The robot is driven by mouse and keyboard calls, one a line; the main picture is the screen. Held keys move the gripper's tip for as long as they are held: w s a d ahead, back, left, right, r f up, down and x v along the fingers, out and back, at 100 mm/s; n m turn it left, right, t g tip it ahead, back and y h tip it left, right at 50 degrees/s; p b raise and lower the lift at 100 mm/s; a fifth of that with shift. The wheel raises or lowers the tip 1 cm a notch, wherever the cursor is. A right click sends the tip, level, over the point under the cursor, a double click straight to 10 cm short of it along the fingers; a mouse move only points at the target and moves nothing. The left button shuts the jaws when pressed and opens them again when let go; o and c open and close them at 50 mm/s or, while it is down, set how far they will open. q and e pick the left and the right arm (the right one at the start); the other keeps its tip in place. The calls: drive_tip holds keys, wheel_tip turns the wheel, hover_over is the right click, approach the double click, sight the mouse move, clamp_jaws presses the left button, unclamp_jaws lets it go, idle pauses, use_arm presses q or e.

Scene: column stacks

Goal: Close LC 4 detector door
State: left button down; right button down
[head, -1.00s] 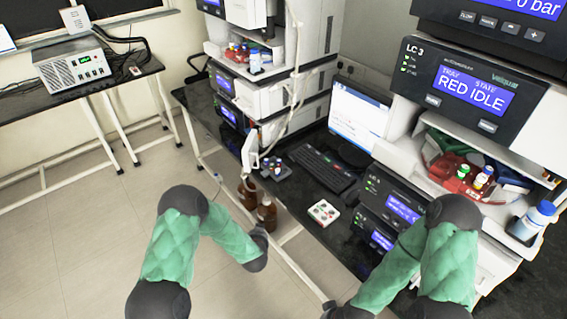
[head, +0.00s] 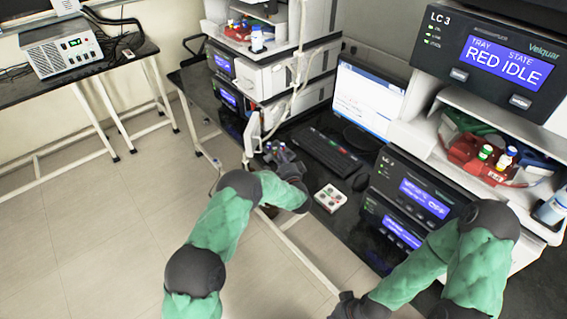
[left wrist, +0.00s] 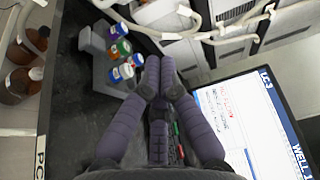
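No label reading LC 4 and no clearly open detector door shows in these frames. One instrument stack (head: 275,76) stands at the back of the bench in the head view; I cannot read its name. The nearer stack is marked LC 3 (head: 438,18). My left gripper (head: 290,165) is over the bench edge in front of the back stack, apart from it. In the left wrist view its fingertips (left wrist: 160,76) meet with nothing between them, beside a grey vial rack (left wrist: 95,62). My right gripper (head: 350,305) is low at the bottom edge, its fingers unclear.
A keyboard (head: 327,152) and a lit monitor (head: 366,98) stand between the stacks. A small white box with coloured buttons (head: 330,198) lies near the bench edge. Brown bottles (left wrist: 20,75) show below the bench. Open floor (head: 90,220) lies to the left.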

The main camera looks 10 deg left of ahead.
sight(252, 133)
use_arm(q)
drive_tip(key=w+a+b, duration=0.2)
drive_tip(key=w+a, duration=0.1)
drive_tip(key=a, duration=0.3)
drive_tip(key=shift+w, duration=0.25)
drive_tip(key=shift+s+a, duration=0.1)
drive_tip(key=shift+a, duration=0.15)
drive_tip(key=shift+s+a+m+t+h, duration=0.2)
drive_tip(key=shift+a+m+t+h, duration=0.15)
drive_tip(key=shift+h, duration=0.25)
